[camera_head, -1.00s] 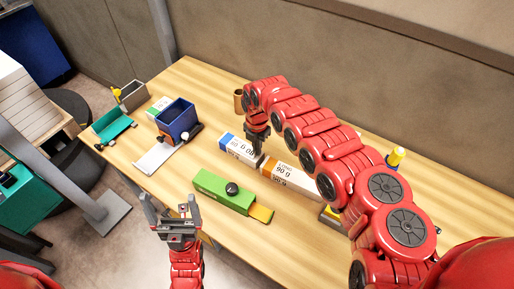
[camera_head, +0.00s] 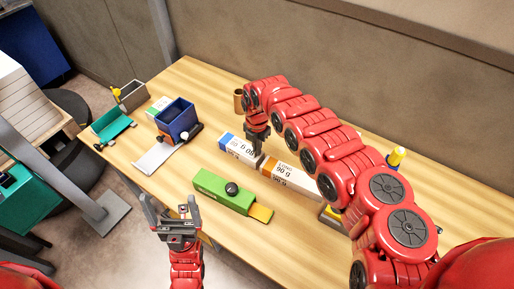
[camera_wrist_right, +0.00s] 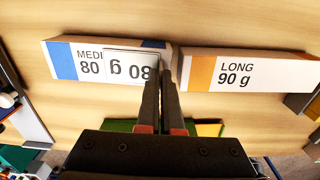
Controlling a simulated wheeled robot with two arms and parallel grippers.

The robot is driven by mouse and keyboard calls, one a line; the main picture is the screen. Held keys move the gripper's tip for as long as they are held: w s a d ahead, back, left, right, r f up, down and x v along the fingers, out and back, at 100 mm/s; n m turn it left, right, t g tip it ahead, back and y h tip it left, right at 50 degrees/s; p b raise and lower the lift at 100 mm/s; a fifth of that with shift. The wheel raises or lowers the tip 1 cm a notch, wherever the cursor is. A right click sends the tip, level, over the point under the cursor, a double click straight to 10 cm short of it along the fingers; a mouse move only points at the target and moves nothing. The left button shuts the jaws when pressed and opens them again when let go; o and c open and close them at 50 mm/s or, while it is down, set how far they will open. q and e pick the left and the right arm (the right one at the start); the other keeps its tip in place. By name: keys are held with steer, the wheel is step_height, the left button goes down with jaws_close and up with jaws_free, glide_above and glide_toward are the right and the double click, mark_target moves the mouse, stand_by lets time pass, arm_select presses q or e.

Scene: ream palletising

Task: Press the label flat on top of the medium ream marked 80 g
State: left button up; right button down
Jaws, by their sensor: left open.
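The medium ream (camera_head: 228,141) is a white block with a blue end, lying on the table; it also shows in the right wrist view (camera_wrist_right: 64,62). A white label (camera_wrist_right: 128,66) marked 80 g lies upside down over the right part of its top, covering some of the printed text. I cannot tell whether its edges are fully flat. My right gripper (camera_wrist_right: 160,78) is shut, its fingertips at the label's right end, close to or touching the top. In the head view the right gripper (camera_head: 260,150) partly hides the ream's right end. My left gripper (camera_head: 172,208) is open and empty, in front of the table.
The orange-ended long ream (camera_head: 290,176), marked 90 g, lies just right of the medium ream. A blue bin (camera_head: 176,118), a teal tray (camera_head: 113,125) and a grey box (camera_head: 133,96) stand at the left.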

steer(key=shift+f, duration=0.1)
stand_by(0.5)
stand_by(0.3)
steer(key=c, duration=1)
jaws_free()
